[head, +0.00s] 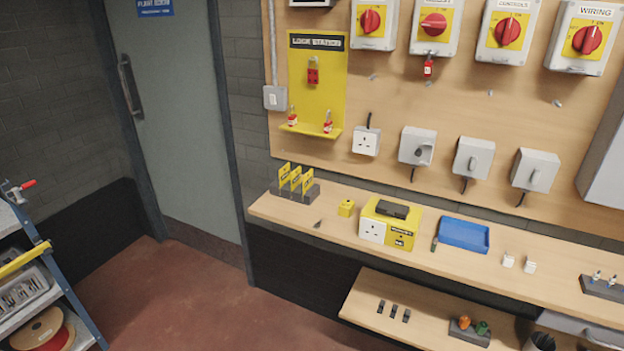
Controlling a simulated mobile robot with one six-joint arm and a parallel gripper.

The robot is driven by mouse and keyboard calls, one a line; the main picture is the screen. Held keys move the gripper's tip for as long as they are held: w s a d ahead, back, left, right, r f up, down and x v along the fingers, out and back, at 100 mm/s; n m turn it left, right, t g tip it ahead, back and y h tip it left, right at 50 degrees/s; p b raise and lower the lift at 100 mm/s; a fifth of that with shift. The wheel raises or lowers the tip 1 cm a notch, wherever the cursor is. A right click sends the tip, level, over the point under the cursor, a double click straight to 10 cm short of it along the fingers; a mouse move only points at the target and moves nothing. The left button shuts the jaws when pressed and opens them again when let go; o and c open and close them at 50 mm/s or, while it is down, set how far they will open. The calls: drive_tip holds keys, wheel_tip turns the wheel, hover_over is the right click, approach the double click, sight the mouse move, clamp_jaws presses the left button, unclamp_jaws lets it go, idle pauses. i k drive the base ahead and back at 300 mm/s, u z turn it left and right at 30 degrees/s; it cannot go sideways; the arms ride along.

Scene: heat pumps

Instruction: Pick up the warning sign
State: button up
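Three small yellow signs with dark markings (296,180) stand upright in a dark slotted holder (311,194). The holder sits at the left end of the upper wooden bench. The signs look like warning signs, but their print is too small to read. I cannot tell which one the task means. My gripper is not in view, and nothing is seen touching the signs.
A yellow socket box (402,237), a small yellow block (346,208) and a blue tray (464,235) share the bench (400,202). A yellow lock board (330,85) hangs above. A loaded trolley (80,312) stands at left. The red floor between is clear.

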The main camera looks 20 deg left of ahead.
sight(283, 177)
drive_tip(key=z, duration=1.1)
drive_tip(key=i, duration=0.75)
drive_tip(key=z, duration=1.2)
drive_tip(key=k, duration=0.15)
drive_tip(key=u, duration=4.15)
